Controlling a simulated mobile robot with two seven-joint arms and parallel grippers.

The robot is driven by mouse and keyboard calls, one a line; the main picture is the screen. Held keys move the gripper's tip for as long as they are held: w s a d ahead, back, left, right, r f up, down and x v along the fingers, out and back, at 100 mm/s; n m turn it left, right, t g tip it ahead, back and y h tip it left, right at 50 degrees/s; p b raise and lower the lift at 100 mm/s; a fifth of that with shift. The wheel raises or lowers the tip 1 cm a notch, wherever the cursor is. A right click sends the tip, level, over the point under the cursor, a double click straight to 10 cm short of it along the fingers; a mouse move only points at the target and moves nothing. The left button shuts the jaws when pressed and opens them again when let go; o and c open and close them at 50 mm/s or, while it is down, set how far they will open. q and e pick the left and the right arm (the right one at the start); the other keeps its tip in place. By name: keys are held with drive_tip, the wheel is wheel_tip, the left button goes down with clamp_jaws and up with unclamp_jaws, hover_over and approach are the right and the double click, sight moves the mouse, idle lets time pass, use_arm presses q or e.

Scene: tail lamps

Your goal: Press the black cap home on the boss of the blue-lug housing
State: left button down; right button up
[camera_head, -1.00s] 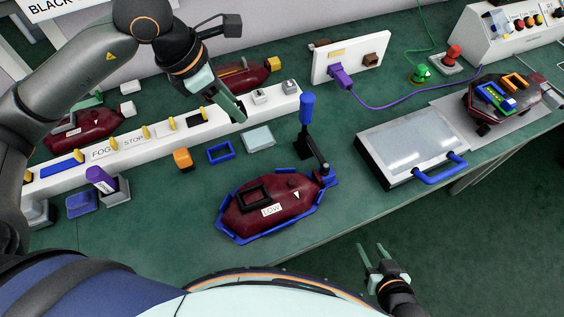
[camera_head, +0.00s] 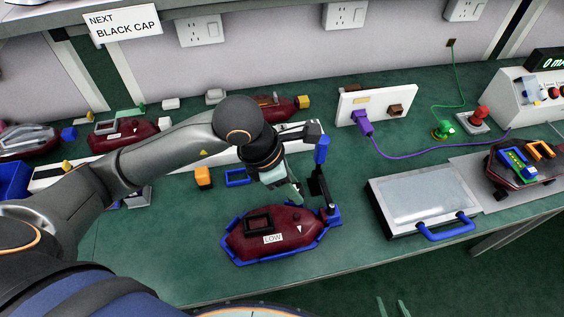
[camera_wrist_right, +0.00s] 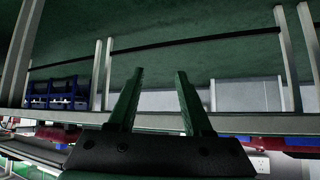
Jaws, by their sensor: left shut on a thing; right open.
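A dark red housing (camera_head: 255,247) marked LOW sits in a blue cradle (camera_head: 262,260) at the middle front of the bench. I cannot tell a blue lug apart from the cradle. My left gripper (camera_head: 296,194) points down over the housing's right half, close above its top, near where the boss is. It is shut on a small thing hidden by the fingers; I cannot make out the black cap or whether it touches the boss. My right gripper (camera_wrist_right: 155,85) is open and empty; only its fingertips (camera_head: 392,308) show at the head view's bottom edge.
A clamp with a blue handle (camera_head: 322,150) stands upright at the cradle's right end, close beside my left gripper. A glass-lidded box (camera_head: 420,198) lies to the right. A white rack (camera_head: 50,177) runs behind my left arm. Other dark red housings (camera_head: 124,134) lie at the back.

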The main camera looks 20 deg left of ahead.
use_arm(q)
drive_tip(key=shift+s+d+f, duration=0.2)
drive_tip(key=shift+s+d, duration=0.1)
drive_tip(key=shift+d, duration=0.25)
use_arm(e)
drive_tip(key=shift+d+r, duration=0.15)
use_arm(q)
drive_tip(key=shift+f+b, duration=0.35)
drive_tip(key=shift+b, duration=0.15)
wheel_tip(320, 180, down, 4)
drive_tip(key=b, duration=0.3)
drive_tip(key=shift+r+b, duration=0.15)
drive_tip(key=shift+b, duration=0.2)
drive_tip(key=shift+f+b, duration=0.65)
use_arm(e)
drive_tip(key=shift+y, duration=0.4)
drive_tip(key=a+f, duration=0.1)
drive_tip(key=f, duration=0.1)
drive_tip(key=w+a+f, duration=0.1)
drive_tip(key=a, duration=0.1)
drive_tip(key=shift+w+f, duration=0.2)
drive_tip(key=shift+f, duration=0.15)
drive_tip(key=shift+w+d+f, duration=0.1)
drive_tip(key=shift+d+f, duration=0.05)
use_arm(q)
drive_tip(key=shift+b, duration=0.5)
use_arm(e)
drive_tip(key=shift+f, duration=0.3)
